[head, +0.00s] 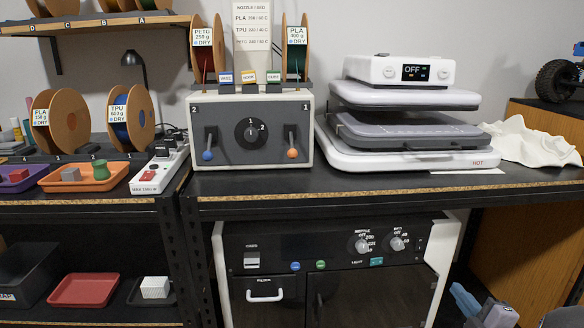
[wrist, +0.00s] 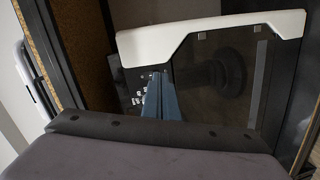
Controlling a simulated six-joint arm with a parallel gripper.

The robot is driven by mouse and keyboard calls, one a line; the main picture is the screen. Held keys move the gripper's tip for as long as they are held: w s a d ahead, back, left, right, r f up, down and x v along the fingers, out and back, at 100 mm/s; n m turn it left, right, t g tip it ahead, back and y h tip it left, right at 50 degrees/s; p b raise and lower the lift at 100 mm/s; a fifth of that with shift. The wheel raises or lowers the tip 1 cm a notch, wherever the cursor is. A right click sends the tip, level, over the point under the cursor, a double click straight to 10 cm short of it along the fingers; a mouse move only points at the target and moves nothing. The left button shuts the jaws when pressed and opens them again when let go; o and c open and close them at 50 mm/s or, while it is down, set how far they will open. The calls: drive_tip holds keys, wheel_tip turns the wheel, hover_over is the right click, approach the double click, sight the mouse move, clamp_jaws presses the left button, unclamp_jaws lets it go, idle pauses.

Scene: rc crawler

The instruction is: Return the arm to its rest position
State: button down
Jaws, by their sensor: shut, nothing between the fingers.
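My gripper (head: 462,296) shows at the bottom right of the head view, low in front of the shelving and right of the black machine with a white frame. Its blue fingers are together with nothing between them. In the wrist view the blue fingers (wrist: 158,98) show against a dark panel, shut and empty. Part of my arm is cut off by the lower edge of the head view.
The black machine (head: 335,255) stands under the bench (head: 360,184). A wooden panel (head: 525,235) is at the right. A heat press (head: 400,130) and a switch box (head: 250,133) stand on the bench. A dark window with white trim (wrist: 210,30) fills much of the wrist view.

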drive_tip(key=s+d+f+m+g+h, duration=0.25)
drive_tip(key=s+f+m+g, duration=0.35)
drive_tip(key=f, duration=0.3)
drive_tip(key=s+d+f+m+g+h, duration=0.1)
drive_tip(key=s+d+f+m+g, duration=0.25)
drive_tip(key=s+f+m, duration=0.45)
drive_tip(key=s+a+f+m+g+y, duration=0.1)
drive_tip(key=s+a+f+m+g, duration=0.1)
drive_tip(key=s+a+g, duration=0.3)
drive_tip(key=s+a+f+m+g+y, duration=0.1)
drive_tip(key=s+a+f+m+y, duration=0.15)
drive_tip(key=s, duration=0.35)
drive_tip(key=s+a+r+m+g+y, duration=0.2)
drive_tip(key=s+a+g, duration=0.15)
drive_tip(key=a, duration=0.45)
drive_tip(key=w+a+r+n+t, duration=0.1)
drive_tip(key=w+a+r+n, duration=0.25)
drive_tip(key=a, duration=0.65)
drive_tip(key=w+a+r+n+t, duration=0.2)
drive_tip(key=w+a+r+n, duration=0.15)
drive_tip(key=a, duration=0.65)
wheel_tip(320, 180, up, 37)
drive_tip(key=p, duration=3.6)
drive_tip(key=shift+s+f, duration=0.15)
drive_tip(key=shift+s, duration=0.15)
